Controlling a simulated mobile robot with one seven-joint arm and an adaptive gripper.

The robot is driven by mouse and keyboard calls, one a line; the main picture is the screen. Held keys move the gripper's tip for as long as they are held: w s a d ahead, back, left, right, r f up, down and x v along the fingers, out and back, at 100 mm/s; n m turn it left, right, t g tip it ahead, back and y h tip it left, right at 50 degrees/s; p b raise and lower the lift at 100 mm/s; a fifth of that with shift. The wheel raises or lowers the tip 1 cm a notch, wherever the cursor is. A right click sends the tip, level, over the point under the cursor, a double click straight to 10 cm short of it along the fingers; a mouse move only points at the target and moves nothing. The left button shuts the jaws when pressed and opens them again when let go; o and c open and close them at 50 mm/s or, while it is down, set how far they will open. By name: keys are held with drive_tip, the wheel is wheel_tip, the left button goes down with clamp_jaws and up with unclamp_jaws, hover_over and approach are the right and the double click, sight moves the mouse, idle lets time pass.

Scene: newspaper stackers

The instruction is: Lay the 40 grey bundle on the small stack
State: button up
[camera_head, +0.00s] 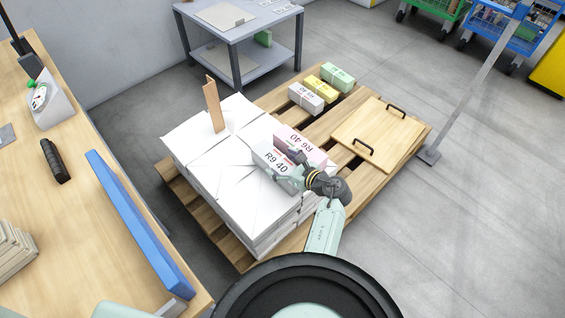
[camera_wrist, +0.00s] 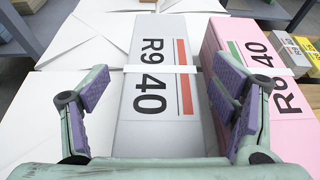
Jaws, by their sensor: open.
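The 40 grey bundle (camera_head: 274,160), marked "R9 40", lies on top of the large pile of white wrapped bundles (camera_head: 212,160). In the wrist view the grey bundle (camera_wrist: 153,82) has a white strap and red and black stripes. My gripper (camera_head: 294,168) is at the bundle's near right end. In the wrist view my gripper (camera_wrist: 163,82) is open, with one finger at each side of the bundle. The right finger overlaps the pink bundle (camera_wrist: 245,60) beside it. Whether the fingers touch the bundle is unclear. I cannot tell which pile is the small stack.
Small grey (camera_head: 305,97), yellow (camera_head: 322,88) and green (camera_head: 338,76) bundles lie on the wooden pallet (camera_head: 270,100). A handled board (camera_head: 378,133) is at its right. An upright wooden piece (camera_head: 213,104) stands on the pile. A workbench (camera_head: 85,215) is left.

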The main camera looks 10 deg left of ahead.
drive_tip(key=v, duration=1.2)
